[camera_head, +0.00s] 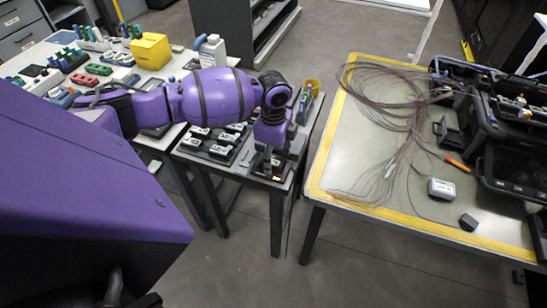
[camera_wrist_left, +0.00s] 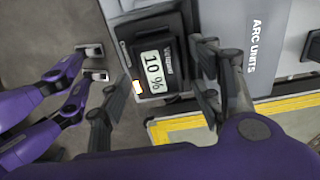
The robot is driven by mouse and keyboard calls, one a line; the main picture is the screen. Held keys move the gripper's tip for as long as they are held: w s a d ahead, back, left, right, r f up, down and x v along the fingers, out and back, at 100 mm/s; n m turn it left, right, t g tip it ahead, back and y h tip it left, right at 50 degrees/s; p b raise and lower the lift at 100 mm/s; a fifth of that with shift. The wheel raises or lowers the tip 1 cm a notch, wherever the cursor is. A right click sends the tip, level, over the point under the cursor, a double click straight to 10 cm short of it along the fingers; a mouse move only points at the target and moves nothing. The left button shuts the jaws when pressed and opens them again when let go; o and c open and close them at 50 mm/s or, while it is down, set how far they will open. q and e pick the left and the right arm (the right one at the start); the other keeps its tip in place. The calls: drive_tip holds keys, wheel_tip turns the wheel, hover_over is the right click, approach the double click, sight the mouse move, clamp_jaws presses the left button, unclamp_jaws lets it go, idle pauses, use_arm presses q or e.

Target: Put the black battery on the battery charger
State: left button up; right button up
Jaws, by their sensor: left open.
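My left gripper (camera_head: 268,168) is over the front right corner of the small dark table in the head view. In the left wrist view its fingers (camera_wrist_left: 160,88) are apart. Between and just beyond them is a black box with a white display reading 10 % (camera_wrist_left: 153,68) and a lit orange spot at its lower left; it looks like the black battery. No contact shows between the fingers and the box. In the head view the gripper mostly hides this box. I cannot identify the battery charger for certain. My right gripper is not clearly visible.
Several black units with white labels (camera_head: 218,143) fill the small table left of the gripper. A grey panel marked ARC UNITS (camera_wrist_left: 268,38) is beside the box. The yellow-edged table (camera_head: 335,130) to the right holds loose fibres, a grey box (camera_head: 441,188) and a small black box (camera_head: 468,222).

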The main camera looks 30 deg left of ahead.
sight(273, 160)
use_arm(q)
wheel_tip(273, 160, up, 11)
idle(0.3)
idle(1.5)
